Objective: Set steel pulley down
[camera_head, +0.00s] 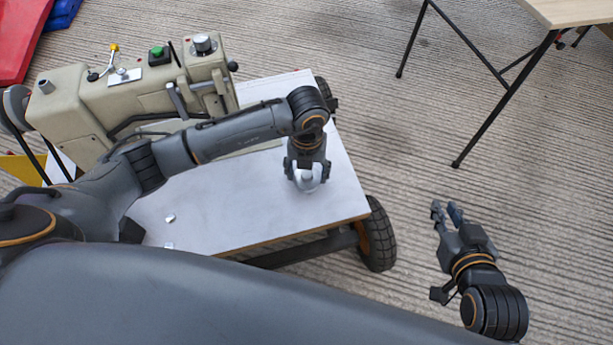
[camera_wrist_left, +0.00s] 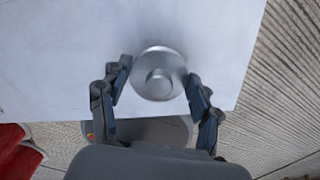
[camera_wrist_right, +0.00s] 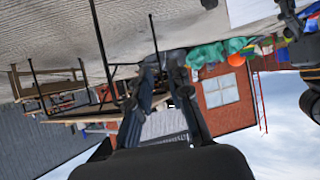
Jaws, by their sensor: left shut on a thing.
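The steel pulley (camera_wrist_left: 158,60) is a round silver disc with a raised hub, seen from above in the left wrist view. My left gripper (camera_wrist_left: 157,82) is shut on it, one finger at each side. In the head view, the left gripper (camera_head: 307,178) points down over the right part of the white cart top (camera_head: 230,205), with the pulley (camera_head: 308,184) partly hidden below it. I cannot tell whether the pulley touches the top. My right gripper (camera_head: 446,210) is empty, with its fingers apart, out to the right of the cart.
A beige machine (camera_head: 150,95) with knobs and a green button stands on the cart's back left. Two small metal pieces (camera_head: 170,218) lie near the front left. A black wheel (camera_head: 377,235) is at the right corner. A wooden table (camera_head: 570,12) stands at upper right. The cart's right half is mostly clear.

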